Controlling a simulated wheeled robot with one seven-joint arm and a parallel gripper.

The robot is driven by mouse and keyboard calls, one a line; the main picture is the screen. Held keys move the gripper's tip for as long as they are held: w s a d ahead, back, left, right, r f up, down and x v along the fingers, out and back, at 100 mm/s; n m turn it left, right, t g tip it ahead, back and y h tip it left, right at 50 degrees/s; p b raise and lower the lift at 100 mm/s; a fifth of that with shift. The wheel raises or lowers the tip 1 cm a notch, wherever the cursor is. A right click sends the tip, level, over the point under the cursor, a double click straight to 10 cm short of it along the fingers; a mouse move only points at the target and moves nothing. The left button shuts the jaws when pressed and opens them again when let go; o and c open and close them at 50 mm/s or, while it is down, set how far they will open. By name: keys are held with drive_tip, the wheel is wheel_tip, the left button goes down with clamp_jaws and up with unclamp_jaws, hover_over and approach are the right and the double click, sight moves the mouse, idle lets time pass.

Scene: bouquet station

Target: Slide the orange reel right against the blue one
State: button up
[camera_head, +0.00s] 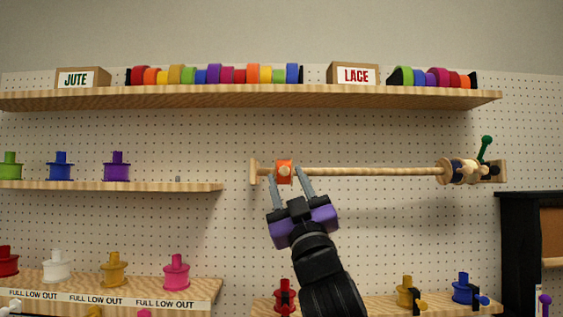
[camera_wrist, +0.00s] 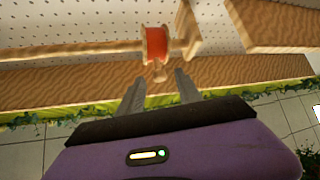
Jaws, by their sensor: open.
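The orange reel (camera_head: 284,166) sits on a horizontal wooden rod (camera_head: 375,171), close to its left end bracket (camera_head: 254,171). In the wrist view the orange reel (camera_wrist: 156,46) shows pale flanges and a small wooden knob facing me. The blue reel (camera_head: 457,171) is far along the rod to the right, dark blue between wooden discs. It is not seen in the wrist view. My gripper (camera_head: 286,173) is open and empty. Its fingers point at the orange reel, one to each side; in the wrist view the fingertips (camera_wrist: 159,75) appear just short of it.
A green crank handle (camera_head: 486,146) stands at the rod's right end. A shelf of coloured reels (camera_head: 170,186) is to the left. A long shelf (camera_head: 250,97) with ribbon rolls runs above. The rod between the two reels is clear.

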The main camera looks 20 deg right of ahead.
sight(281, 162)
drive_tip(key=p+x, duration=0.1)
drive_tip(key=x, duration=0.5)
drive_tip(key=shift+w+r+p, duration=0.1)
drive_tip(key=shift+w+p, duration=0.05)
drive_tip(key=shift+p, duration=0.2)
clamp_jaws()
idle(1.1)
